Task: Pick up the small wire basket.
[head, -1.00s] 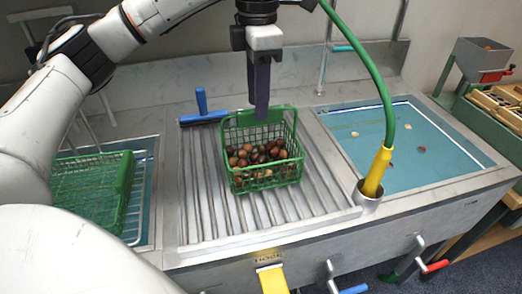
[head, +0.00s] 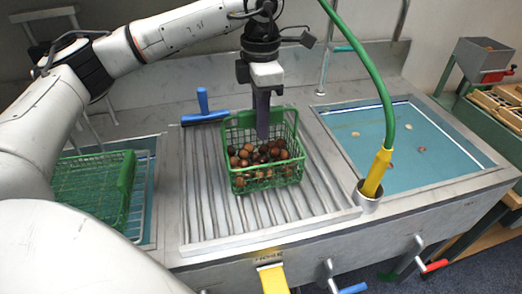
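The small green wire basket (head: 238,178) stands upright on the ribbed metal drainboard and holds several brown chestnuts (head: 262,155). My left gripper (head: 263,135) points straight down at the basket's back side, its dark fingers overlapping the back rim in the head view. The fingers look like one narrow bar from here, so I cannot tell whether they are open or closed on the rim. The fingertips are partly hidden near the chestnuts. My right gripper is not in view.
A larger green wire basket (head: 95,190) sits in the left basin. A blue squeegee (head: 204,115) lies behind the small basket. A green hose with a yellow nozzle (head: 376,172) stands at the right. The right basin (head: 400,150) holds water and a few floating bits.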

